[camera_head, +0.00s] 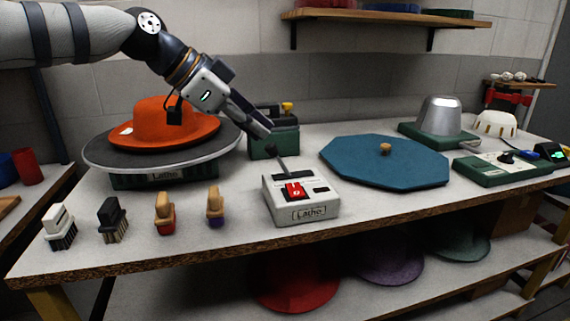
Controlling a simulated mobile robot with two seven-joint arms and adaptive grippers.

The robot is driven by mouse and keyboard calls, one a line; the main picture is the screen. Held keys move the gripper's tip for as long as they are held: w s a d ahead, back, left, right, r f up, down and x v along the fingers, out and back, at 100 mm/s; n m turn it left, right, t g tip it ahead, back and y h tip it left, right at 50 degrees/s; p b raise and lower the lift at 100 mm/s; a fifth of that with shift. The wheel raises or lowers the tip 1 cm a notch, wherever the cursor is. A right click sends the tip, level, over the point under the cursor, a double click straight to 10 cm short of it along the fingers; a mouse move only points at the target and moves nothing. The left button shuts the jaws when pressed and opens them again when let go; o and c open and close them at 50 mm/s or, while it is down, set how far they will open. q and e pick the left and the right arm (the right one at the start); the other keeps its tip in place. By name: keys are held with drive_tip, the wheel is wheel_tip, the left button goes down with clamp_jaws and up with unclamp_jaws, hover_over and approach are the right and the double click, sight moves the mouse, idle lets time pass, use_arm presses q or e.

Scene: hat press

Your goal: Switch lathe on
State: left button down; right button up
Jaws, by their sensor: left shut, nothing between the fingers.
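The lathe control box (313,207) is a white box labelled "Lathe" at the front middle of the bench. My left gripper (268,134) is shut and empty, pointing down and right, above and behind the box near the lever tip. I cannot tell whether it touches the lever. The lathe (100,153) is a grey round plate on a green base labelled "Lathe", and an orange hat (160,127) lies on it. My right gripper is not in view.
Several brushes (113,220) stand along the front left edge. A green box (262,146) stands behind the control box. A blue octagonal board (350,165) lies to the right, with a metal hat form (440,115) and a green control panel (500,168) beyond it. Hats (297,283) lie on the shelf below.

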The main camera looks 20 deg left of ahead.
use_arm(q)
drive_tip(key=b, duration=0.1)
hover_over(291, 188)
drive_tip(key=f, duration=0.7)
drive_tip(key=shift+s+d+f, duration=0.2)
drive_tip(key=shift+f, duration=0.15)
drive_tip(key=shift+w+a+f, duration=0.15)
drive_tip(key=shift+a+f, duration=0.05)
drive_tip(key=shift+f, duration=1.35)
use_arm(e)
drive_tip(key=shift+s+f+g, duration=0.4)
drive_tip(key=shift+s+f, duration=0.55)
